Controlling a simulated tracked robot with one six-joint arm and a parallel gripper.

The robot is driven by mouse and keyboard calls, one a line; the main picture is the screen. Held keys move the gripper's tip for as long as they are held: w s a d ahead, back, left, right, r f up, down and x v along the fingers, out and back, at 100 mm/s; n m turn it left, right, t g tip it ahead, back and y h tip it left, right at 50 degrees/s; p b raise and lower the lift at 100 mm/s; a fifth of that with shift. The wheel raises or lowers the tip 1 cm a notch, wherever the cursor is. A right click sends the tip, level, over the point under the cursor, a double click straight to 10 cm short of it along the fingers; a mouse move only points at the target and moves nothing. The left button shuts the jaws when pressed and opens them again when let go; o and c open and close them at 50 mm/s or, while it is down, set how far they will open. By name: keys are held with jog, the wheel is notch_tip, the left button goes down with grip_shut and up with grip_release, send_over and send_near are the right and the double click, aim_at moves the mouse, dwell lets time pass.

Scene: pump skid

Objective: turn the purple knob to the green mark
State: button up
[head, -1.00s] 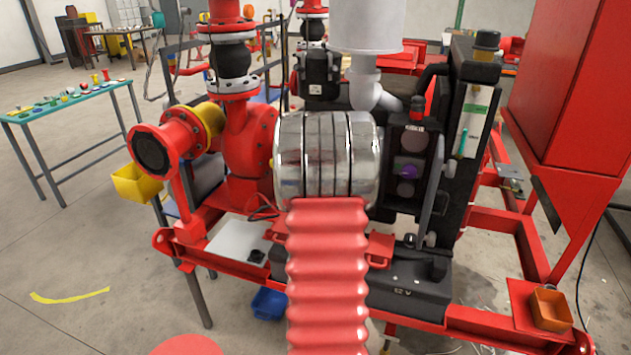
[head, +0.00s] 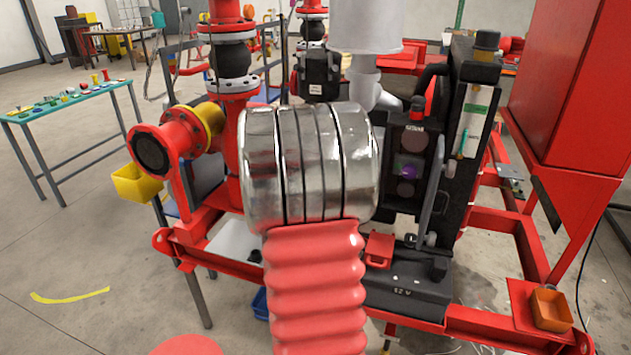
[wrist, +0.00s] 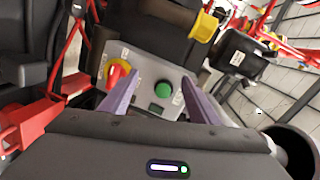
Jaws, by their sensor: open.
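The purple knob (head: 409,168) is a small, dim spot on the dark upright panel right of centre in the head view. Its pointing direction is too small to tell, and I cannot make out a green mark beside it. The purple knob is not seen in the wrist view. My gripper (wrist: 161,78) is open and empty in the wrist view, with its two purple-grey fingers spread in front of a grey control box. In the head view my gripper is hidden behind my arm.
A red flanged pipe (head: 165,145) stands left in the head view, a red cabinet (head: 575,90) right. A yellow bin (head: 136,184) hangs at the left.

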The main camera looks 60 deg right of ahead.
jog(key=shift+w+a+r+n, duration=0.1)
jog(key=shift+w+a+n, duration=0.2)
jog(key=shift+w+a, duration=0.15)
